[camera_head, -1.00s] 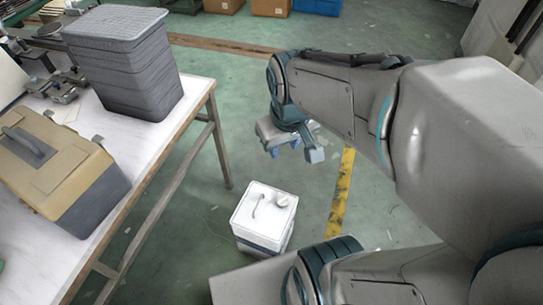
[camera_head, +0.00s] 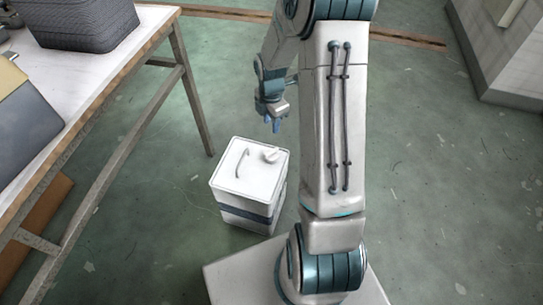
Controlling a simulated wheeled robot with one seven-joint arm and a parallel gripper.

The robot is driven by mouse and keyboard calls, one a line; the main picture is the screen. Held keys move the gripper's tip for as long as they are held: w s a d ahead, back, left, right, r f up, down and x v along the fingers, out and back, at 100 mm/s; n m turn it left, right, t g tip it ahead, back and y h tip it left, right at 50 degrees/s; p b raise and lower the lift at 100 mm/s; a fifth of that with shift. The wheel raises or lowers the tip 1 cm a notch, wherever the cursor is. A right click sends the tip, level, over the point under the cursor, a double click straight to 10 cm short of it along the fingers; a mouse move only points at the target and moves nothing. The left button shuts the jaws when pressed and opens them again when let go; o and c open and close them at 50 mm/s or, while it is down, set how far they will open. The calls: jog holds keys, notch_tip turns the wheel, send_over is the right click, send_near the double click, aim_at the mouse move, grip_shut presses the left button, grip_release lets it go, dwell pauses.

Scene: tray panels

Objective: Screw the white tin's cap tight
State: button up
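The white tin (camera_head: 245,205) stands upright on the floor, a square box with a dark band low around it. Its top carries a curved handle at the left and a pale round cap (camera_head: 270,155) near the far right corner. The cap seems to sit on the tin's top; how tightly cannot be seen. My gripper (camera_head: 276,124) hangs above and just beyond the cap, pointing down, with its blue fingertips apart from it. The fingers are small and partly overlapping in this view, so the gap between them cannot be made out.
A pale cabinet (camera_head: 510,50) stands at the far right. The green floor right of my arm is clear.

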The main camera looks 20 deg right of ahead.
aim_at(271, 151)
notch_tip(271, 151, down, 15)
jog(key=b, duration=0.5)
jog(key=shift+w+d, duration=0.1)
jog(key=shift+w, duration=0.05)
grip_shut()
